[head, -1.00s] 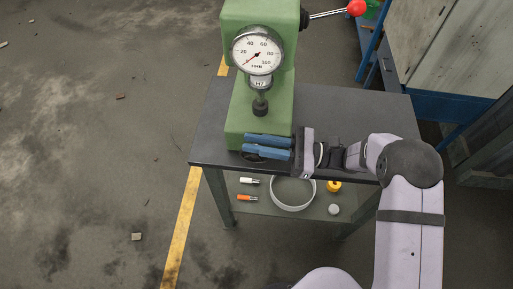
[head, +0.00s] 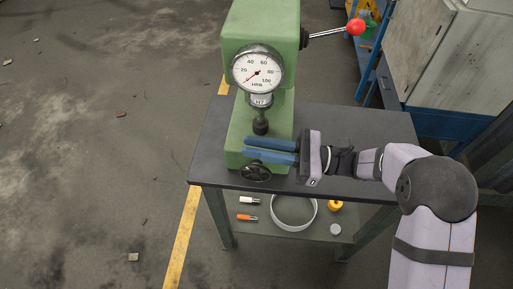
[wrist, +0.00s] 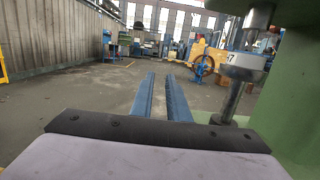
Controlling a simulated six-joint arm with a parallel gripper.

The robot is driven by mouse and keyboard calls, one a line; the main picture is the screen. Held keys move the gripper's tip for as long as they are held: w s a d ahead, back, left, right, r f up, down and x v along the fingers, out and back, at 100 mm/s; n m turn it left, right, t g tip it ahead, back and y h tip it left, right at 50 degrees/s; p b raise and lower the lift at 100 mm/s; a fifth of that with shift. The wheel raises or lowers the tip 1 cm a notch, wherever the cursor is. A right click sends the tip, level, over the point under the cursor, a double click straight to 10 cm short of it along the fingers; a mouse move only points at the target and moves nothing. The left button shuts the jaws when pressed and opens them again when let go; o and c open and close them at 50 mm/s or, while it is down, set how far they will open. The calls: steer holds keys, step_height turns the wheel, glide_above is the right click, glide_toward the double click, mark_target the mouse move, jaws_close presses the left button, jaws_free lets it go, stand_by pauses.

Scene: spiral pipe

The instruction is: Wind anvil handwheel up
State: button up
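The green hardness tester (head: 259,112) stands on a dark table. Its dark spoked handwheel (head: 257,172) is low on the front of the base, at the table's front edge. My gripper (head: 247,149) points left, with its two blue fingers just above and behind the handwheel in the picture. The fingers are parted with a gap between them and hold nothing. They also show parted in the wrist view (wrist: 161,76), where I cannot make out the handwheel. Contact with the tester's base cannot be told.
The round dial gauge (head: 257,68) and dark spindle tip (head: 261,123) are above my fingers. A red-knobbed lever (head: 355,27) sticks out at upper right. Floor to the left is open.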

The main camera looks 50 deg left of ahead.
mark_target(270, 171)
steer(key=shift+t+h, duration=0.5)
steer(key=w+d+f, duration=0.1)
steer(key=w+f, duration=0.1)
steer(key=f, duration=0.1)
steer(key=w+d+f, duration=0.1)
steer(key=d+f, duration=0.1)
steer(key=f, duration=0.1)
steer(key=w+d+f, duration=0.2)
steer(key=f, duration=0.1)
steer(key=shift+w, duration=0.3)
steer(key=shift+s+f+b, duration=0.3)
steer(key=shift+f+b, duration=0.1)
steer(key=shift+f, duration=0.05)
steer(key=shift+s+a+r+p, duration=0.1)
steer(key=shift+s+a+p, duration=0.2)
steer(key=shift+s+a, duration=0.05)
steer(key=p+x, duration=0.2)
steer(key=x, duration=0.4)
steer(key=shift+s+a, duration=0.2)
steer(key=shift+a, duration=0.05)
jaws_close()
steer(key=shift+f, duration=0.25)
